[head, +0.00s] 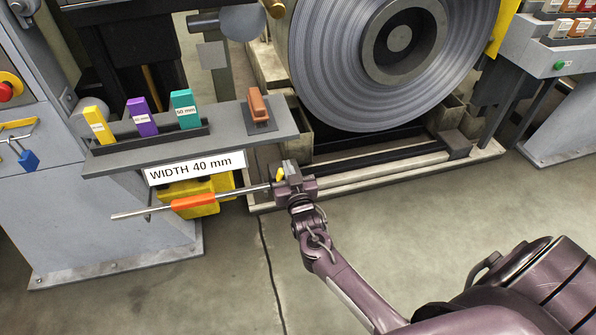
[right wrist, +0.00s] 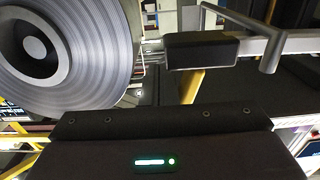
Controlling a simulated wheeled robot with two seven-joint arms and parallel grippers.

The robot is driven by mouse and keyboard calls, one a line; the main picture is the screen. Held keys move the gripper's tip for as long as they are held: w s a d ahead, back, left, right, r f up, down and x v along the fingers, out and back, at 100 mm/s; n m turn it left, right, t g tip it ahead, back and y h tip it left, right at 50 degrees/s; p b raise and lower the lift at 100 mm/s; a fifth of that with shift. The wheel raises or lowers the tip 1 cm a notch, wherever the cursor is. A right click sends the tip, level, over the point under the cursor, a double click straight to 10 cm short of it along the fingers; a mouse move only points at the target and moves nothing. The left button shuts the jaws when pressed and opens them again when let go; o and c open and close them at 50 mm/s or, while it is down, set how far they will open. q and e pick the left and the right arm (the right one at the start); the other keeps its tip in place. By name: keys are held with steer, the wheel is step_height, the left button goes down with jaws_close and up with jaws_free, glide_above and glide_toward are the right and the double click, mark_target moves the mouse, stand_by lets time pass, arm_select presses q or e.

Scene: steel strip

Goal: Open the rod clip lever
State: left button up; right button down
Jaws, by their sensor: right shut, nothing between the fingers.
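A thin steel rod (head: 129,214) sticks out level below the "WIDTH 40 mm" label, with an orange sleeve (head: 193,202) on it. A small yellow lever (head: 280,174) shows at the rod's right end, right against my right gripper (head: 284,181). My right gripper is shut with nothing between its fingers. Whether its fingers touch the lever, I cannot tell, as the gripper body partly hides the rod end and clip. My left gripper is not in view.
A large steel coil (head: 330,75) stands behind, above a pale base frame (head: 350,175). A grey shelf (head: 230,140) carries yellow, purple, teal and orange-brown blocks. A yellow block (head: 190,187) sits behind the rod. The floor in front is clear.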

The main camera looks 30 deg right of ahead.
steer(key=shift+a, duration=0.25)
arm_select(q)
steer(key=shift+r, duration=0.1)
arm_select(e)
steer(key=shift+d, duration=0.15)
arm_select(q)
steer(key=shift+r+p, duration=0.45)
steer(key=shift+p, duration=0.05)
arm_select(e)
steer(key=d, duration=0.3)
steer(key=shift+s+d, duration=0.35)
steer(key=shift+s, duration=0.05)
